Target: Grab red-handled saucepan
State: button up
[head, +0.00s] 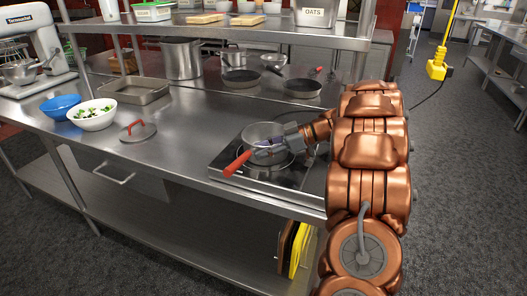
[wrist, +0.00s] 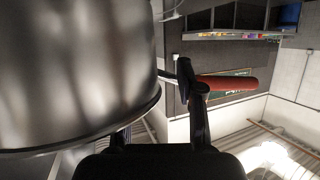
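The saucepan (head: 254,131) is a metal pan with a red handle (head: 237,163), at the hob on the steel counter in the head view. The handle points toward the counter's front edge. My gripper (head: 270,146) reaches in from the right, at the pan; its fingertips are hard to make out there. In the wrist view the pan's metal wall (wrist: 75,75) fills the left side and the red handle (wrist: 228,83) sticks out right. My gripper's fingers (wrist: 160,112) are spread apart. One crosses the handle's inner end; the other is mostly hidden by the pan. I cannot tell whether they touch.
A black hob (head: 232,183) lies under the pan. Two frying pans (head: 302,88) and a tall pot (head: 181,60) stand behind. A lid (head: 137,131), a salad bowl (head: 92,115) and a blue bowl (head: 60,106) are left. The counter between lid and hob is clear.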

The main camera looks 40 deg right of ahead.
grip_shut()
dwell(0.6)
